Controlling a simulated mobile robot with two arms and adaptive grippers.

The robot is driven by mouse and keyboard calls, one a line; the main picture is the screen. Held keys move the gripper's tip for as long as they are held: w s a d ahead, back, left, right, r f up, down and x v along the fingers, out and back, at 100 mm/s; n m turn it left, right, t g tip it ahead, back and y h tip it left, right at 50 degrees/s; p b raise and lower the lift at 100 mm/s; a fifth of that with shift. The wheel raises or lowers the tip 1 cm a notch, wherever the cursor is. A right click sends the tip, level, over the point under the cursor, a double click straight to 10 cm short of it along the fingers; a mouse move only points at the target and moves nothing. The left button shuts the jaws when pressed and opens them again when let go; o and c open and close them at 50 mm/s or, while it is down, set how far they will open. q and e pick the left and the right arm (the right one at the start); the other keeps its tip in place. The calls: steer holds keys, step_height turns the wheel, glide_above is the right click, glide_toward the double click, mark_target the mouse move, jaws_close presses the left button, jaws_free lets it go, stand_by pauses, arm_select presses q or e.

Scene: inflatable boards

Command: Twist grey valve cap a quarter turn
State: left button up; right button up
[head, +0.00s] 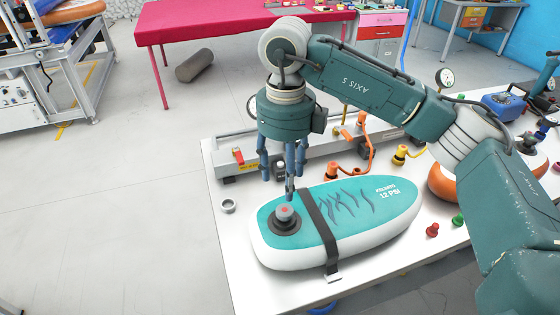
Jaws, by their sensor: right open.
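The grey valve cap (285,212) has a red mark on top and sits in a dark round valve base near the left end of a teal and white inflatable board (400,200). A black strap (318,226) crosses the board just right of the cap. My right gripper (284,178) points down above the cap, with its fingers spread and empty. One finger's tip hangs close over the cap; whether it touches cannot be told. My left gripper does not show.
A grey ring (228,206) lies left of the board on the white table (236,258). Behind the board are a long grey fixture (236,168) and an orange hose fitting (333,170). Red (432,230) and green (458,220) caps stand to the right. The table's front left is clear.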

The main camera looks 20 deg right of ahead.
steer(key=p, duration=0.1)
glide_above(284, 209)
steer(key=f, duration=0.4)
steer(key=shift+s+d+f, duration=0.1)
steer(key=shift+s+f, duration=0.05)
steer(key=shift+s, duration=0.25)
steer(key=f, duration=0.3)
steer(key=shift+w+p, duration=0.3)
steer(key=shift+f, duration=1.2)
steer(key=shift+c, duration=0.8)
steer(key=c, duration=1.1)
steer(key=shift+o, duration=1.3)
steer(key=shift+c, duration=0.9)
steer(key=m, duration=0.4)
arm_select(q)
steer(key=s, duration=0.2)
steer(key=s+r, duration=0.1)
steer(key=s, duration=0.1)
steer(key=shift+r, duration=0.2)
arm_select(e)
steer(key=shift+m, duration=0.5)
